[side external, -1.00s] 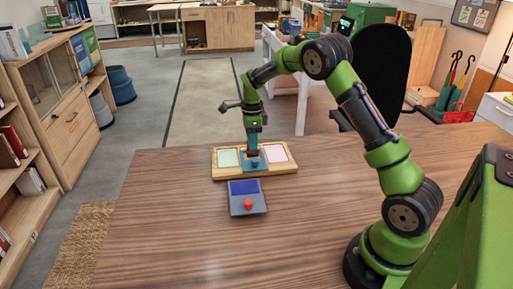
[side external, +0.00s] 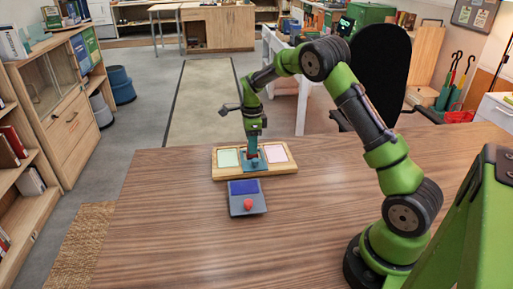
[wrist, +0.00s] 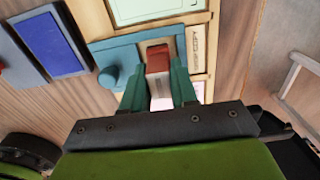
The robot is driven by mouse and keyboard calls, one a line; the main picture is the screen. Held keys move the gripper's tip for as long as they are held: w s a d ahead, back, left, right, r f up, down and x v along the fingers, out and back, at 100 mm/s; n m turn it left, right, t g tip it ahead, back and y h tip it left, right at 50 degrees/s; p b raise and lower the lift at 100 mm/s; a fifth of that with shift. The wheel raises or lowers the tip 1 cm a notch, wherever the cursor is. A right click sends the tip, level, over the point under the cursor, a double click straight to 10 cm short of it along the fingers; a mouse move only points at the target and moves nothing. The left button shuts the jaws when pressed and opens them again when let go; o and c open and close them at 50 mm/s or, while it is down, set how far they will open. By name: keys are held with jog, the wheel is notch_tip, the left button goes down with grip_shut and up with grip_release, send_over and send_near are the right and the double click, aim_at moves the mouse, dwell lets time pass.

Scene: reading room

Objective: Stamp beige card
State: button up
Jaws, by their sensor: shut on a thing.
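My gripper (side external: 254,146) points down over the middle of the wooden tray (side external: 222,173). In the wrist view my gripper (wrist: 158,92) is shut on a stamp (wrist: 158,60) with a red block and a pale part between the teal fingers. The stamp is at the cut-out of a blue plate (wrist: 122,54) with a round blue knob. The plate (side external: 262,165) lies in the middle of the tray, between the pale green card (side external: 228,157) and the pink card (side external: 275,152). The beige card is mostly hidden; I cannot tell whether the stamp touches it.
A grey ink pad box (side external: 238,208) with a blue pad (side external: 243,187) and a red knob (side external: 248,204) sits in front of the tray. The wooden table (side external: 180,230) is clear to the left and in front. The tray lies near the table's far edge.

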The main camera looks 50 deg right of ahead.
dwell(0.4)
jog(key=shift+r, duration=3.55)
jog(key=shift+a, duration=0.1)
